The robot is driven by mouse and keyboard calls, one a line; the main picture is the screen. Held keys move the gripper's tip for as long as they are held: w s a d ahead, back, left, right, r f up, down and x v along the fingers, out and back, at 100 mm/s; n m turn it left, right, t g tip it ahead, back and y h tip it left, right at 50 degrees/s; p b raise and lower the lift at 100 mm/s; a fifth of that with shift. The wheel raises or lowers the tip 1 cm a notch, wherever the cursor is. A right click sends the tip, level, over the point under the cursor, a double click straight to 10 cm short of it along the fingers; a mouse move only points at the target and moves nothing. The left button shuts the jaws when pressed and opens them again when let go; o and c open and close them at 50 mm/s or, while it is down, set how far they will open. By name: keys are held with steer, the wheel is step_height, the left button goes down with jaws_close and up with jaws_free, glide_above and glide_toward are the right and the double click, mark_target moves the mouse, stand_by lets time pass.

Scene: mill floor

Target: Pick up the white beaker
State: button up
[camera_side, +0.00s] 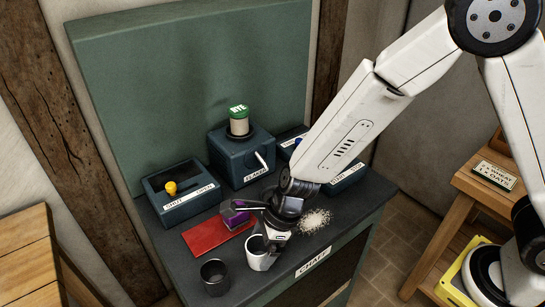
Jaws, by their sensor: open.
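The white beaker (257,255) stands upright near the front edge of the dark bench top, and its open rim faces up. My gripper (263,228) is open, just above and behind the beaker, overlapping its right side in this view. I cannot tell whether a finger touches the beaker or reaches inside its rim. The beaker's right upper side is partly hidden by the gripper.
A dark grey beaker (214,277) stands close by on the left. A red mat (206,236) and a purple object (236,216) lie behind. Spilled pale grain (315,220) is at right.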

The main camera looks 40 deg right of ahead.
steer(key=shift+x, duration=1.1)
steer(key=c, duration=1.3)
steer(key=shift+r, duration=0.15)
steer(key=shift+a+r, duration=0.1)
steer(key=shift+r, duration=0.8)
steer(key=shift+s+d+r, duration=1.1)
steer(key=shift+s+r, duration=0.7)
steer(key=shift+s, duration=0.25)
steer(key=shift+s+d+r, duration=1.1)
steer(key=shift+s+r, duration=0.75)
steer(key=shift+s, duration=0.2)
steer(key=shift+s+d+r, duration=1.1)
steer(key=shift+s+r, duration=0.7)
steer(key=shift+s, duration=0.25)
